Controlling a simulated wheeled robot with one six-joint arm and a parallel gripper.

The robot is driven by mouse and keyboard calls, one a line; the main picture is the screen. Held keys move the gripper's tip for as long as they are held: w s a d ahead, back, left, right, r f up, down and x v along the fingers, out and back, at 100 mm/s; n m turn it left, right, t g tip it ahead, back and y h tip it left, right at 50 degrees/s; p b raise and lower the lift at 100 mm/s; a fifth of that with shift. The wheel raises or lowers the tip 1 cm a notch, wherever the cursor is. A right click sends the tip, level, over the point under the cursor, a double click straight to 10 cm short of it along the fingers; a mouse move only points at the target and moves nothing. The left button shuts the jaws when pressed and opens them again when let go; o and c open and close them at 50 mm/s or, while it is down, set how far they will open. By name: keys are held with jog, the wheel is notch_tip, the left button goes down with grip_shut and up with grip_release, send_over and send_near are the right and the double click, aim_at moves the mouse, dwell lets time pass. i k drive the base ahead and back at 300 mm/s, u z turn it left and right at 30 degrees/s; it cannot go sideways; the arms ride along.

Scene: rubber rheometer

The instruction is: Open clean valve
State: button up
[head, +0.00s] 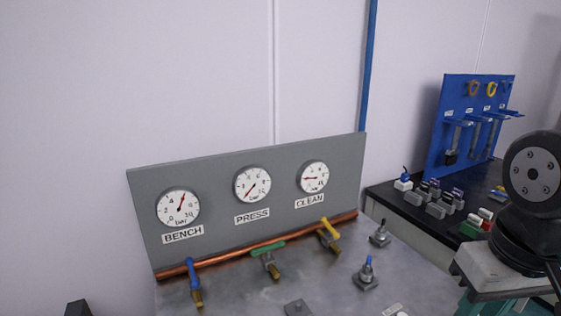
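The clean valve (329,229) has a yellow handle and stands on the copper pipe below the gauge labelled CLEAN (313,177). Its handle slants across the pipe, roughly in line with its brass outlet. The CLEAN gauge needle points left. The press valve (267,249) has a green handle lying along the pipe. I see no gripper that I can make out, and nothing touches the clean valve.
The copper pipe (225,253) runs along the foot of the grey gauge panel (220,172). Knobbed fittings (367,270) stand on the metal bench right of the valves. A blue tool board (464,125) and black bench with small parts are at right. A dark block (78,308) shows bottom left.

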aim_at(331, 230)
jog(key=u, duration=0.05)
jog(key=k, duration=1.1)
jog(key=z, duration=0.75)
jog(key=i, duration=0.8)
jog(key=u, duration=0.5)
jog(key=i, duration=0.65)
jog(key=u, duration=0.65)
